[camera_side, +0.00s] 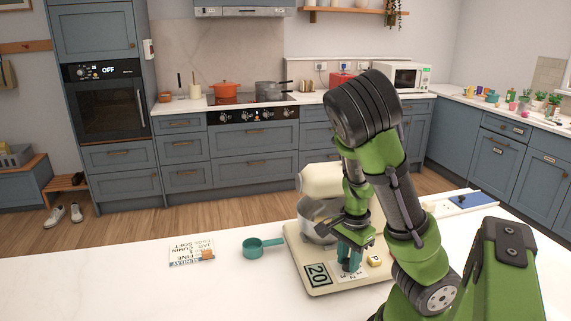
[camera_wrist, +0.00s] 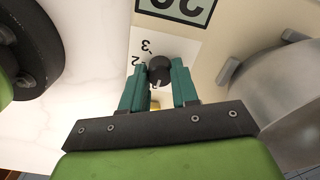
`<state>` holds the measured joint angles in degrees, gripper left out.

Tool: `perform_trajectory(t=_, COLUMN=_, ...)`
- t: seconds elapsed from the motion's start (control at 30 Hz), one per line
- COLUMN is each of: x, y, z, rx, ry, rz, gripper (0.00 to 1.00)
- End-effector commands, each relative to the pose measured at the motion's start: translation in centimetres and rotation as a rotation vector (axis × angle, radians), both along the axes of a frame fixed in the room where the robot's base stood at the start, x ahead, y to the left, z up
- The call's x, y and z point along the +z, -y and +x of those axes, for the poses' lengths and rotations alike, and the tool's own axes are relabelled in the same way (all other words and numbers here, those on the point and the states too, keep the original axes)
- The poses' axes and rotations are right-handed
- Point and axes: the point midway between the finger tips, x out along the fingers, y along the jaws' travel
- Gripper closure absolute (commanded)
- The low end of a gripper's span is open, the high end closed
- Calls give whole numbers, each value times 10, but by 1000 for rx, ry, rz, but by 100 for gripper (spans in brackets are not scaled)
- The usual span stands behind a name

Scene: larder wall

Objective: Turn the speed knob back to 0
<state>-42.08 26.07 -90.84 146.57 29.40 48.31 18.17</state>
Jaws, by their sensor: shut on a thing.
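The cream stand mixer (camera_side: 320,182) stands on the white worktop with its bowl (camera_side: 316,222) under the head; the bowl also shows in the wrist view (camera_wrist: 285,95). The black round speed knob (camera_wrist: 158,68) sits on a pale dial plate (camera_wrist: 188,46) with the digits 2 and 3 visible upside down. A small white mark is on the knob's lower side; which number it points at I cannot tell. My gripper (camera_wrist: 158,76) points down, its teal fingers closed on either side of the knob. In the side view my gripper (camera_side: 349,262) hides the knob.
A "20" panel (camera_side: 317,274) is at the base's front corner, with a yellow "P" piece (camera_side: 375,261) right of my fingers. A teal measuring cup (camera_side: 254,247) and a printed card (camera_side: 192,254) lie to the left. The worktop's front left is clear.

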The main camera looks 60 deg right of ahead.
Motion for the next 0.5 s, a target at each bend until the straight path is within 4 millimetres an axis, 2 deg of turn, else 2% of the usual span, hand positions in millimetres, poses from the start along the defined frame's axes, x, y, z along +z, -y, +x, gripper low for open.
perform_trajectory(t=0.5, x=1, y=1, z=0, rx=84, ry=-1, rz=-4, gripper=100)
